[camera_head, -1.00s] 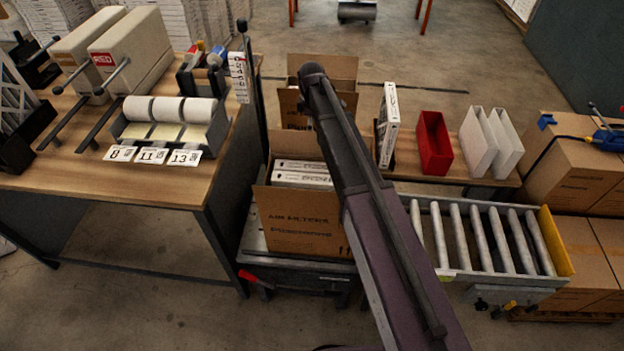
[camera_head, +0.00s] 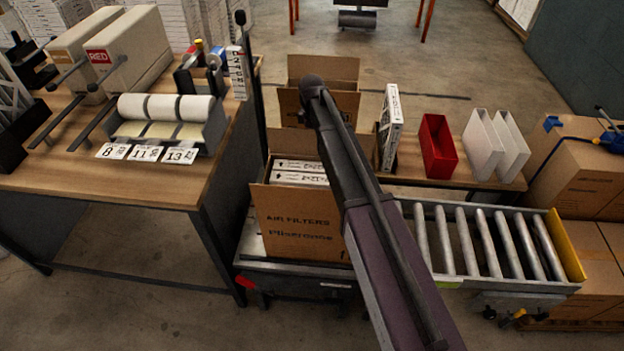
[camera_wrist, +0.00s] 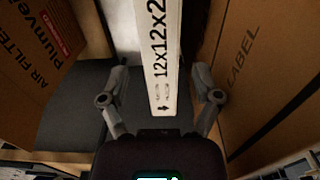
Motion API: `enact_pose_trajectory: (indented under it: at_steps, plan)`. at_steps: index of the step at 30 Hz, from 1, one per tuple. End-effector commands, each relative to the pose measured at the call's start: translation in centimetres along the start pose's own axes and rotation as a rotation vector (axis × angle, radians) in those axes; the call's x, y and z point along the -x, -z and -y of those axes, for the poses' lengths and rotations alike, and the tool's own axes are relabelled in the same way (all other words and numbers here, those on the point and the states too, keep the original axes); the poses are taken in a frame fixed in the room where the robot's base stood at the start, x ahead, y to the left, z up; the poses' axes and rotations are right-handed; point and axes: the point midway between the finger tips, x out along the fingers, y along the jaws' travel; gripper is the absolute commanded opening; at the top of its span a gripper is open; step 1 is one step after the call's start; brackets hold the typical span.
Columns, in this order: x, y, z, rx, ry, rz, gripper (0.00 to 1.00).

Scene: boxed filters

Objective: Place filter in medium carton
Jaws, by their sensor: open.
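A white filter (camera_wrist: 160,60) marked "12x12x2" stands between the fingers of my gripper (camera_wrist: 160,80) in the wrist view. The fingers are apart, one on each side, with gaps to the filter. In the head view my arm hides the gripper. An open brown carton (camera_head: 290,228) marked "AIR FILTERS" holds white filters (camera_head: 300,172) at its top. A second open carton (camera_head: 323,70) stands behind it, partly covered by my arm. I cannot tell which carton is the medium one. Another white filter (camera_head: 391,125) stands upright on the low bench.
Brown carton walls rise close on the left (camera_wrist: 38,55) and right (camera_wrist: 270,70) in the wrist view. A roller conveyor (camera_head: 490,240), red bin (camera_head: 437,147) and white holders (camera_head: 497,145) lie right of my arm. A wooden workbench (camera_head: 150,185) stands left.

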Motion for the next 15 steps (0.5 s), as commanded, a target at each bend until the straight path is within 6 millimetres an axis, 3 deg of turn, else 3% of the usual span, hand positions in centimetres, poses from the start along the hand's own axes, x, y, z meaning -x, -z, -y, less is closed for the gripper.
enact_pose_trajectory:
  at_steps: [8, 15]
  plan:
    - [-0.1, -0.1, 0.0, -0.001, 0.0, 0.0, 0.81]
    - [-1.4, -0.1, 0.0, -0.001, 0.0, 0.0, 0.81]
